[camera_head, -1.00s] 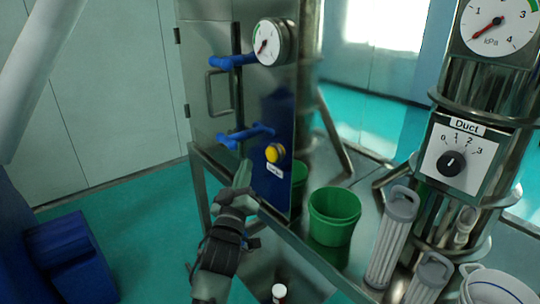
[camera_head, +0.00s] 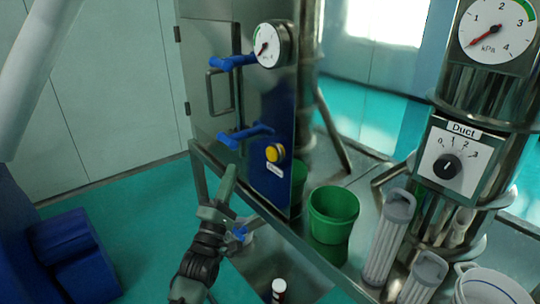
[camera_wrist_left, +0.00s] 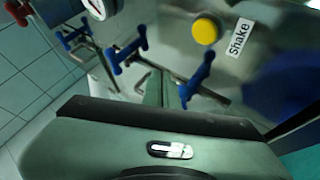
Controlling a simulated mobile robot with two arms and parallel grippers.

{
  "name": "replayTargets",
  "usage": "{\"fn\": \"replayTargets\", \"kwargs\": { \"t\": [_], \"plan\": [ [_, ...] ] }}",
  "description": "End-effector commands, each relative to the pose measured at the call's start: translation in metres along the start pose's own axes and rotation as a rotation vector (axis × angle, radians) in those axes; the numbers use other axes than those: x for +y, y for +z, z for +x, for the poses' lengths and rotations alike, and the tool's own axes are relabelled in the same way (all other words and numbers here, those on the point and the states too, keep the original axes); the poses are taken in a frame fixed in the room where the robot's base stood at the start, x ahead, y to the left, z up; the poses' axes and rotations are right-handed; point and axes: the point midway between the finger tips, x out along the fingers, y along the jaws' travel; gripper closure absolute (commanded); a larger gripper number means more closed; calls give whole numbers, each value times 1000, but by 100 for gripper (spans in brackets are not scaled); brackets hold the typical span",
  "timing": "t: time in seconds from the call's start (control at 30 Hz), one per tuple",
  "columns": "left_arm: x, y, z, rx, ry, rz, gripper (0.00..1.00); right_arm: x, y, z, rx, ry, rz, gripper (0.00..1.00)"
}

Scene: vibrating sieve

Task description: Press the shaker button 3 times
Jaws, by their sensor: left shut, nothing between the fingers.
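The yellow round shaker button (camera_head: 275,153) sits on the dark blue panel of the steel cabinet, with a white label (camera_head: 274,170) below it. In the left wrist view the button (camera_wrist_left: 206,29) shows at the top, beside a label reading "Shake" (camera_wrist_left: 240,37). My left gripper (camera_head: 232,172) is shut and empty. It is to the left of and a little below the button in the head view, apart from it. My right gripper is not in view.
Blue handles (camera_head: 247,134) and a gauge (camera_head: 268,45) are on the cabinet near the button. A green bucket (camera_head: 333,214) and grey filter cylinders (camera_head: 389,238) stand to the right. A duct dial (camera_head: 448,166) is farther right.

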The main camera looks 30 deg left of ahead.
Motion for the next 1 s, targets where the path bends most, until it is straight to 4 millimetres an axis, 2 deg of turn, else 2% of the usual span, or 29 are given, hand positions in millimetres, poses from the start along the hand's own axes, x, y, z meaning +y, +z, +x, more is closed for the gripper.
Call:
{"fn": "replayTargets", "kwargs": {
  "t": [0.17, 0.7, 1.0],
  "plan": [
    [-6, 5, 6, 1, 0, -1, 100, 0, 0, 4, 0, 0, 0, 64],
    [-41, 39, 54, 1, 0, 1, 100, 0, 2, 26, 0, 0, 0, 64],
    [-45, 45, 62, 0, -1, 2, 100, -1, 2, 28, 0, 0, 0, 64]
  ]
}}
